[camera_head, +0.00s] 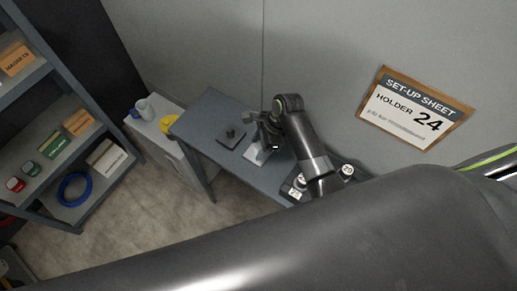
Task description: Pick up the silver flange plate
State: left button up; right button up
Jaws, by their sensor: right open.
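A light silver plate (256,155), which looks like the silver flange plate, lies on the grey-blue table (212,106). It is partly hidden by my right gripper (269,143). The right gripper is open, pointing down at the plate from above; I cannot tell whether it touches it. A dark square plate (228,143) with a small raised knob lies on the table to the left of the silver one. My left gripper is not in view.
Numbered holders (297,193) stand at the table's right end, partly hidden by my arm. A white cabinet (165,141) with a yellow item (169,123) and a grey mug (146,109) stands left. Shelves (62,119) hold boxes and a blue ring (75,188). A set-up sheet (414,112) reads "HOLDER 24".

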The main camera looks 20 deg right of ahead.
jog(key=shift+s+a+f, duration=0.2)
jog(key=shift+c, duration=1.1)
jog(key=c, duration=0.7)
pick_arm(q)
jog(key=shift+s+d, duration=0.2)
pick_arm(e)
jog(key=shift+w, duration=0.1)
grip_shut()
